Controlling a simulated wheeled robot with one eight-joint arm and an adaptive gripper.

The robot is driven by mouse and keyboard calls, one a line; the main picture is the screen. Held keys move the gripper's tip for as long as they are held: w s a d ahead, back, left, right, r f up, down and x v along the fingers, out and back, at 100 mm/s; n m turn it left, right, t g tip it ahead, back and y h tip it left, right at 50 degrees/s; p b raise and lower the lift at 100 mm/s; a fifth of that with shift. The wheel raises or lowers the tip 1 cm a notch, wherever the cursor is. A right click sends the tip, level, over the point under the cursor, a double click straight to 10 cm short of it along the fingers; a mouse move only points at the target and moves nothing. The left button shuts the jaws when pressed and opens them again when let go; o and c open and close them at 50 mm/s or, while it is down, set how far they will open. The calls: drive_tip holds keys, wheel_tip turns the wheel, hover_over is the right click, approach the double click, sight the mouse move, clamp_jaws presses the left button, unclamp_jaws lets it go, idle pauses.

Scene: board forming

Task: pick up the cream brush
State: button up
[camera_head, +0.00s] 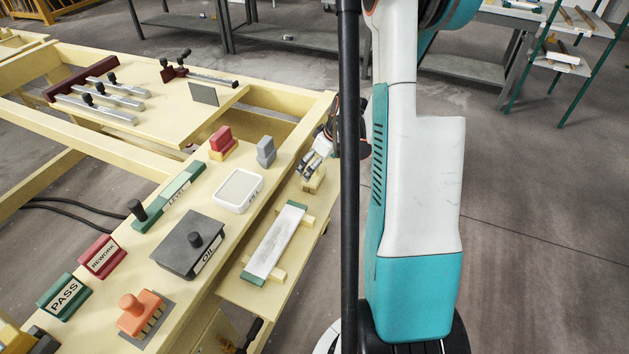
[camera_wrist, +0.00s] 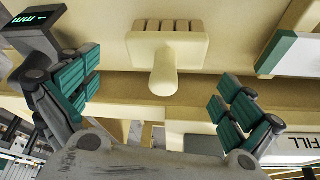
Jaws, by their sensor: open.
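The cream brush (camera_wrist: 168,48) shows in the wrist view at top centre, with its rounded handle pointing down the picture between my fingers. In the head view the brush (camera_head: 313,184) is a small cream block on the lower shelf, partly hidden by my gripper. My gripper (camera_wrist: 160,95) is open, with one teal-padded finger on each side of the handle and a gap on both sides. In the head view my gripper (camera_head: 318,158) is just above the brush, partly behind a dark pole.
A white board with green ends (camera_head: 274,243) lies on the same shelf, near the brush. The bench above holds a white FILL tray (camera_head: 239,190), a grey block (camera_head: 266,151), a dark OIL box (camera_head: 188,245) and an orange brush (camera_head: 141,312).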

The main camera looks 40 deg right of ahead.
drive_tip(key=b+x, duration=0.1)
drive_tip(key=x, duration=0.1)
drive_tip(key=b+x, duration=0.1)
drive_tip(key=x, duration=0.2)
drive_tip(key=shift+a+r, duration=0.1)
drive_tip(key=shift+a, duration=0.1)
drive_tip(key=shift+r, duration=0.1)
drive_tip(key=shift+c, duration=0.2)
drive_tip(key=c, duration=1.2)
wheel_tip(320, 180, up, 20)
drive_tip(key=p, duration=0.6)
drive_tip(key=shift+p, duration=0.3)
drive_tip(key=o, duration=0.4)
drive_tip(key=shift+c, duration=0.5)
